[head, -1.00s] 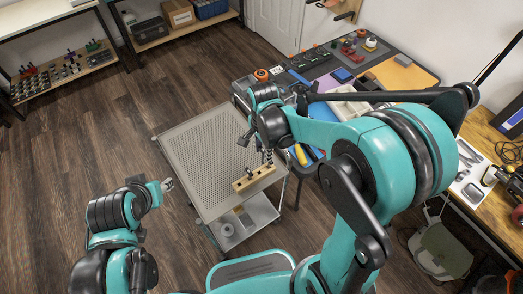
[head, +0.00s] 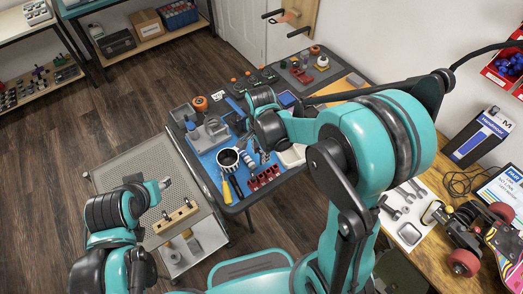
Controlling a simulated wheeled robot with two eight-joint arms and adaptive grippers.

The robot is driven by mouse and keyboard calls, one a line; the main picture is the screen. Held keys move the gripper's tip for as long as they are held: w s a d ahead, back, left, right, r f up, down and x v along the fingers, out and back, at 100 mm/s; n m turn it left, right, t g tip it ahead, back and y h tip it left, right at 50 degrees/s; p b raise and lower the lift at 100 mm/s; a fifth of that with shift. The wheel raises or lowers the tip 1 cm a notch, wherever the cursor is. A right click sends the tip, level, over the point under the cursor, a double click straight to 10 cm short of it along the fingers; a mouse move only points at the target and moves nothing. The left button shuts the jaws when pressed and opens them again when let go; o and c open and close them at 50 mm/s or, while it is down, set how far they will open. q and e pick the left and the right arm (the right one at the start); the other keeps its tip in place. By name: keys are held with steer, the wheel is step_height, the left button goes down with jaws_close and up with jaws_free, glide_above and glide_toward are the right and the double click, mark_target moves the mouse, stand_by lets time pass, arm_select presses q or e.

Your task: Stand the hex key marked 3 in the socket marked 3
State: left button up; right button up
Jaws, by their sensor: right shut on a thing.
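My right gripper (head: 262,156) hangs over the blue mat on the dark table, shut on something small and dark. I cannot make out its shape or any mark, so I cannot tell if it is the hex key marked 3. A red block with several openings (head: 264,178) sits on the mat just below and in front of this gripper. A wooden block with small holes (head: 175,217) lies on the cart's front edge, away from the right gripper. No numbers are readable on either block. My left gripper (head: 165,183) is above the cart, its fingers too small to judge.
The perforated cart (head: 125,172) has a largely bare top. A workbench (head: 425,240) with tools stands at right.

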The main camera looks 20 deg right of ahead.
mark_target(261, 164)
steer(key=shift+a+f+b, duration=0.1)
steer(key=shift+f+b, duration=0.4)
steer(key=shift+f, duration=0.2)
step_height(261, 164, down, 7)
steer(key=b, duration=0.5)
steer(key=shift+f+b, duration=0.1)
steer(key=shift+b, duration=0.3)
stand_by(0.5)
steer(key=shift+f, duration=0.15)
steer(key=shift+f+b, duration=0.55)
steer(key=shift+b, duration=0.1)
steer(key=shift+f, duration=0.1)
stand_by(0.4)
steer(key=shift+f+b, duration=0.75)
steer(key=shift+b, duration=0.05)
steer(key=shift+f+b, duration=0.35)
steer(key=shift+f, duration=0.05)
